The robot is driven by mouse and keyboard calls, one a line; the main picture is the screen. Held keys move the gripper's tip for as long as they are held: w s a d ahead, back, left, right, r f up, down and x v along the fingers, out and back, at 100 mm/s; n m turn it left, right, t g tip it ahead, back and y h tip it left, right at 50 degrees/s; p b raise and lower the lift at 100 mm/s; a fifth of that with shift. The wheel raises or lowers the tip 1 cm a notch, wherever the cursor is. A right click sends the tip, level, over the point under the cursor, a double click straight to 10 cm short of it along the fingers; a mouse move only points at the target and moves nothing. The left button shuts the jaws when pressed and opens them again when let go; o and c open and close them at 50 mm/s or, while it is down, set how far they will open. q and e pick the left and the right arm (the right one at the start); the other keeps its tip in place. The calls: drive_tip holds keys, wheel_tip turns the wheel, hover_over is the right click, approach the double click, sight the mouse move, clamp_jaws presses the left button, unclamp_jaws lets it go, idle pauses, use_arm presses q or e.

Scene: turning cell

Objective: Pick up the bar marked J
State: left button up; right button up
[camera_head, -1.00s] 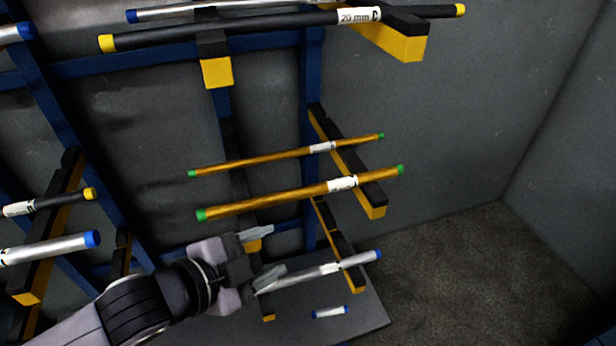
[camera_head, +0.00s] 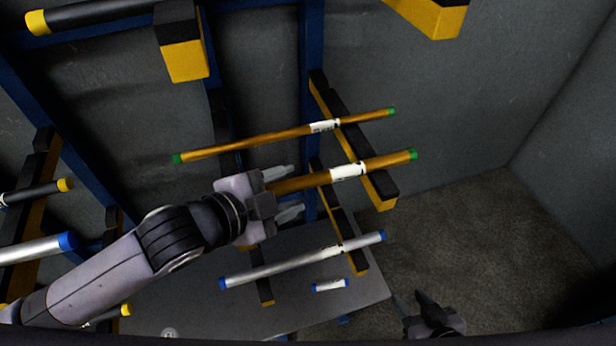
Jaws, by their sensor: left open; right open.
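No letter J is readable on any bar label here, so I cannot tell which bar is J. Two brass bars with green ends lie on rack arms: a front bar (camera_head: 385,163) and a thinner rear bar (camera_head: 260,139). A silver bar with blue ends (camera_head: 300,262) lies lower. A short blue-ended silver piece (camera_head: 330,286) is below it. My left gripper (camera_head: 291,193) is open, its fingers above and below the front brass bar's line in the picture; it hides that bar's left part. Whether the bar is between them in depth is unclear. My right gripper (camera_head: 409,297) is open and empty at lower right.
Yellow-tipped black rack arms (camera_head: 386,192) stick out from blue uprights (camera_head: 312,40). A black bar with a yellow end (camera_head: 90,14) is at upper left. More bars sit at far left. A grey plate (camera_head: 365,288) lies below. The floor at right (camera_head: 470,220) is clear.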

sight(303, 186)
use_arm(q)
drive_tip(key=shift+x, duration=1.8)
drive_tip(key=shift+d+r, duration=0.15)
drive_tip(key=shift+r, duration=0.05)
drive_tip(key=c, duration=1.1)
clamp_jaws()
drive_tip(key=shift+s+f, duration=0.1)
drive_tip(key=shift+s, duration=0.05)
drive_tip(key=shift+r, duration=0.4)
